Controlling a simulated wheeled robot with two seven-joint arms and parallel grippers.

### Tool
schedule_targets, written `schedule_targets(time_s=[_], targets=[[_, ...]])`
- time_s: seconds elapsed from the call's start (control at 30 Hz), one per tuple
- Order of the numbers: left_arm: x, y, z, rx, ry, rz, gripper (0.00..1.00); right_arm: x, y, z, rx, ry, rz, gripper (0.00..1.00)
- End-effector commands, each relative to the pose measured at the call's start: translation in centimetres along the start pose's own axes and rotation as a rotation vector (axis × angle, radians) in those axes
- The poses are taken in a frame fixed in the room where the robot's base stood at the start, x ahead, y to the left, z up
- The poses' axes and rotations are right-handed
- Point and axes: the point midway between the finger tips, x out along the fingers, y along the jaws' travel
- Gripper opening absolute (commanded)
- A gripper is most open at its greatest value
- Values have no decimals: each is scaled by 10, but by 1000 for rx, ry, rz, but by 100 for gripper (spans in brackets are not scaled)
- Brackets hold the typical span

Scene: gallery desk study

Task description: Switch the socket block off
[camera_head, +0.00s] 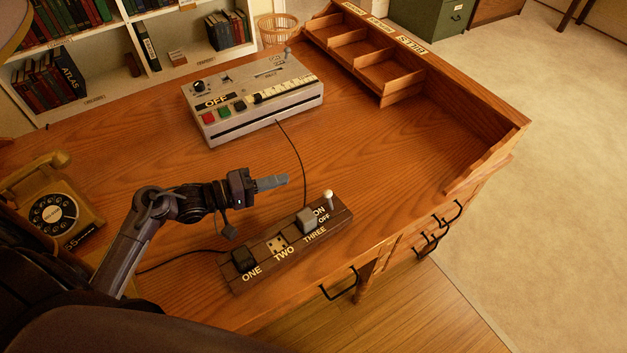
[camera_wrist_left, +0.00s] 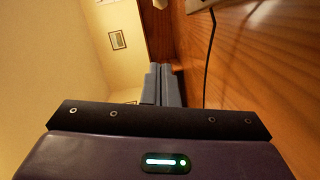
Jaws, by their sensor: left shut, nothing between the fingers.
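The socket block (camera_head: 233,279) is a long dark wooden strip near the desk's front edge, with sockets lettered ONE, TWO and THREE. A small lever with a pale round knob (camera_head: 328,195) stands at its right end, beside the ON and OFF lettering. I cannot tell for sure which word the lever leans to. A black plug (camera_head: 243,259) sits in ONE, a grey plug (camera_head: 307,218) in THREE; TWO is empty. My left gripper (camera_head: 273,183) is shut and empty, above the desk behind the block and left of the knob. Its closed fingers (camera_wrist_left: 163,85) show in the left wrist view.
A grey machine (camera_head: 262,97) with coloured buttons and an OFF sign stands at the back. Its dark cord runs toward the block. A yellow telephone (camera_head: 53,205) is at left, a wooden pigeonhole rack (camera_head: 425,75) at right. The desk's right part is clear.

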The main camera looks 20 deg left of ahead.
Motion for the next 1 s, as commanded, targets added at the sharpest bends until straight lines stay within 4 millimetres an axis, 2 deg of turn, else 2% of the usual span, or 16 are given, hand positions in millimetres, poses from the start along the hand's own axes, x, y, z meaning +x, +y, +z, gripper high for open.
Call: schedule_targets(time_s=[0.03, 0.1, 0.37, 0.6, 0.77, 1.0], targets=[[-1, -6, 0, -16, -2, 12, 0, 7, 0, 0, 0, 0, 0, 0], [-3, -6, 0, -31, -6, 25, 0, 9, 1, 2, -1, -2, 2, 0], [-4, -4, 0, -43, -7, 34, 0, 8, 7, 31, -6, -41, 8, 0], [0, -4, -1, -42, -7, 34, 0, 7, 8, 26, -6, -35, 10, 0], [21, -1, -1, -41, -6, 37, 0, 5, 9, 18, -6, -24, 11, 0], [70, 1, -1, -42, -7, 37, 0, 0, 5, 16, -4, -20, 6, 0]])
